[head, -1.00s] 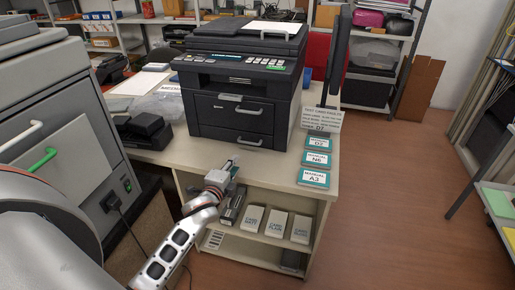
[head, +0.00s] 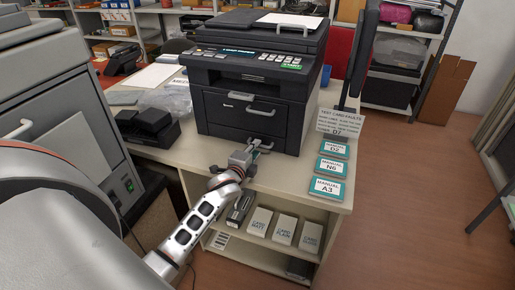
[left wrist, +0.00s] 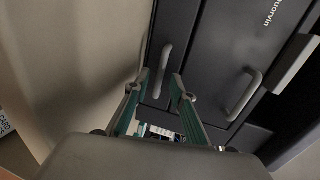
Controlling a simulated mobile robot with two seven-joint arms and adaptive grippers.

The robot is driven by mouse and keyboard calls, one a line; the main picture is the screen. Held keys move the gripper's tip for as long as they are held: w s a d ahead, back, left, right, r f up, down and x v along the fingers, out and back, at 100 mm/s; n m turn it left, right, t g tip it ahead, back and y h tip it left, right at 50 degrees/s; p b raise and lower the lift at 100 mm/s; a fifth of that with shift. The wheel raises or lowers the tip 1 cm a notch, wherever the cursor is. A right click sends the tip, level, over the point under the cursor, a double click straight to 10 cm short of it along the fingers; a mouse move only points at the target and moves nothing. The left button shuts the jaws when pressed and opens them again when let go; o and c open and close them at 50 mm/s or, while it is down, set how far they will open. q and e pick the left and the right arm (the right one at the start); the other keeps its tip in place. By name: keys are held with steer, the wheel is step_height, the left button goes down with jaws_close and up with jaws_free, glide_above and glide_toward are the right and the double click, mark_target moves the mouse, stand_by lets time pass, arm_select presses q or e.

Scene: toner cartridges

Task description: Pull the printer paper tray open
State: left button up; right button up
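The black printer (head: 225,128) stands on the table with its front towards me. Its paper tray (head: 225,133) is the low front panel and looks closed. The tray's grey bar handle (left wrist: 162,70) shows in the left wrist view. My left gripper (head: 258,145) is at this low handle, just in front of the printer. In the left wrist view my left gripper (left wrist: 161,78) is open, with one green-sided finger on each side of the handle. I cannot tell whether the fingers touch it. My right gripper is not in view.
A second handle (left wrist: 243,95) and a wider grip (left wrist: 297,62) sit higher on the printer front. Manual cards (head: 333,147) lie right of the printer. Small white boxes (head: 285,229) stand on the shelf below. A grey cabinet (head: 60,120) stands at left.

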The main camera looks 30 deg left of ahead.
arm_select(q)
steer(key=shift+x, duration=0.9)
steer(key=shift+w, duration=0.25)
jaws_close()
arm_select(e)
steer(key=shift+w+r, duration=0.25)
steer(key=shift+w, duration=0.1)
arm_select(q)
steer(key=shift+s, duration=0.1)
